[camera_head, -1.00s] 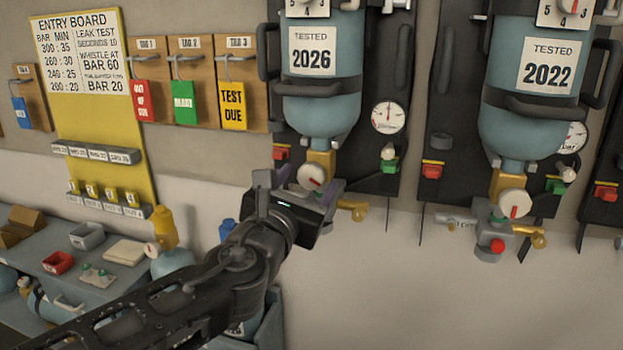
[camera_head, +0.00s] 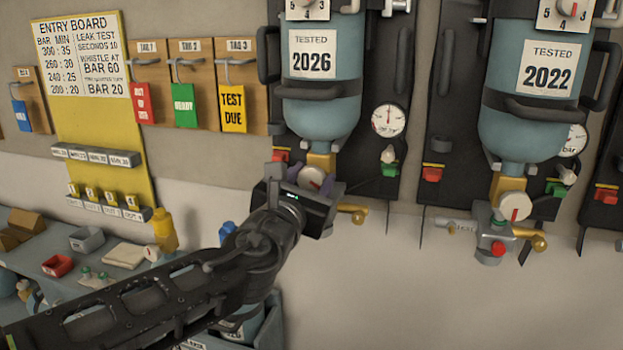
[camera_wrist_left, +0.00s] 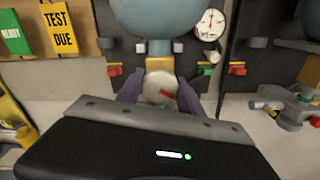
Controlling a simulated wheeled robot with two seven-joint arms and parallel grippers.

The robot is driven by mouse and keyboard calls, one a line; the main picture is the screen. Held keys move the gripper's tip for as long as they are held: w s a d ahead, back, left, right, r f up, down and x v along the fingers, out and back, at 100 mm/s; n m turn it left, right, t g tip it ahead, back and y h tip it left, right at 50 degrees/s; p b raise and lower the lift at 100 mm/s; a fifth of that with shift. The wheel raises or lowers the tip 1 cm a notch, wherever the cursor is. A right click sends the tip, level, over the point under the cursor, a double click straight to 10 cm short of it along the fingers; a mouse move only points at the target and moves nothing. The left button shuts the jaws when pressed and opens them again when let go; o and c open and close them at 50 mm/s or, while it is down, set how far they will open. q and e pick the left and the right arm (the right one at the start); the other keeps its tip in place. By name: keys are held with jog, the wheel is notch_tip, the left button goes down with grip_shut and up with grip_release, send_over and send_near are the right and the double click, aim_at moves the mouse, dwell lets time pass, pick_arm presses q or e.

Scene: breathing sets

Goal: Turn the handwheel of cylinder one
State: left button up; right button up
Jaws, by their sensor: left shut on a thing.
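The blue cylinder labelled TESTED 2026 (camera_head: 322,108) hangs upside down on a dark wall panel. Its pale round handwheel (camera_head: 312,178) with a red mark is at the brass valve (camera_head: 320,160) below the neck. My left gripper (camera_head: 307,181) reaches it from below and is shut on the handwheel, one purple finger on each side. In the left wrist view the handwheel (camera_wrist_left: 159,88) shows between the purple fingers, its red mark slanting right. The gripper body hides the lower part of the valve. My right gripper is not in view.
A second cylinder labelled TESTED 2022 (camera_head: 530,110) hangs to the right, with its own handwheel (camera_head: 515,207). A round gauge (camera_head: 388,121) sits right of the first cylinder. The yellow entry board (camera_head: 85,60) and tags are left. A cluttered bench (camera_head: 125,285) stands lower left.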

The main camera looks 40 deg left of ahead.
pick_arm(q)
jog(key=c, duration=0.6)
jog(key=shift+f, duration=0.1)
